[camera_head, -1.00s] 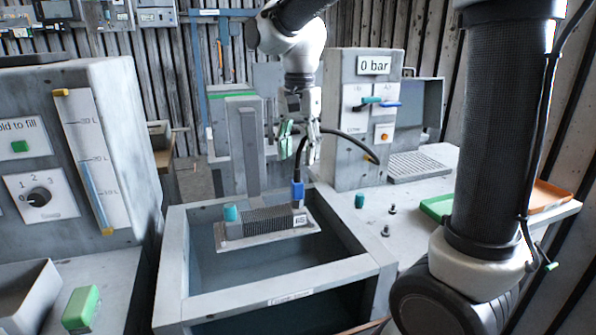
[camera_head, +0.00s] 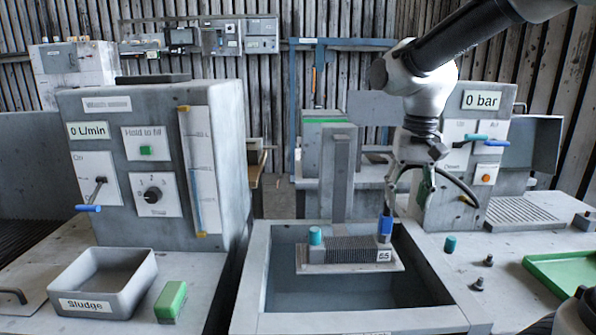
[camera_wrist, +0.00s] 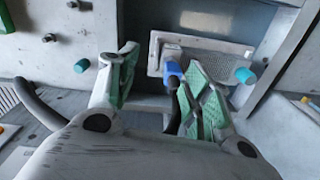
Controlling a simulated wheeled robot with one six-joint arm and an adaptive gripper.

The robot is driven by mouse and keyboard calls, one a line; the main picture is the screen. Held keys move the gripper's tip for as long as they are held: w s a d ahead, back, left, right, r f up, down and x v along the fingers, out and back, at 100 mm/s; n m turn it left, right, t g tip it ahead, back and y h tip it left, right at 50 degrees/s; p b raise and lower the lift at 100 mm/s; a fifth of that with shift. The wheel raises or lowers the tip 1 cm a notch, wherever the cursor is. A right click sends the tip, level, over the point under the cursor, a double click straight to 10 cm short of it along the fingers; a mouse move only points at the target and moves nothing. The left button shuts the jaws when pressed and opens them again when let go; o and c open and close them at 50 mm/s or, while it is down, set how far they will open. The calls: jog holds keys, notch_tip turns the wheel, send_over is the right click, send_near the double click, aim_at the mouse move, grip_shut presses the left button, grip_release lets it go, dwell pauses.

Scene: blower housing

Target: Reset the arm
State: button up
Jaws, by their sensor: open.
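My gripper (camera_head: 408,192) hangs above the right rim of the grey tank (camera_head: 262,275), its green-padded fingers pointing down. In the wrist view my gripper (camera_wrist: 150,88) has its fingers spread, with nothing clamped between them. Beyond the fingertips is a ribbed block (camera_head: 345,250) on a plate inside the tank. A blue connector (camera_head: 385,226) stands at its right end, with a black hose (camera_head: 457,184) curving away behind my gripper. The blue connector (camera_wrist: 172,68) shows close to the right finger in the wrist view; I cannot tell whether they touch.
A panel reading 0 bar (camera_head: 482,100) stands close behind my gripper at right. The fill cabinet (camera_head: 150,170), a Sludge tray (camera_head: 100,280) and a green block (camera_head: 170,300) are at left. A teal cap (camera_head: 450,244) and a green tray (camera_head: 565,275) lie at right.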

jog(key=s+d+r+n+t, duration=0.1)
jog(key=s+d+t, duration=0.3)
jog(key=s+d, duration=0.8)
jog(key=s, duration=0.4)
jog(key=shift+d+r+n, duration=0.15)
jog(key=shift+r+n, duration=0.05)
jog(key=shift+n, duration=0.2)
jog(key=shift+o, duration=0.3)
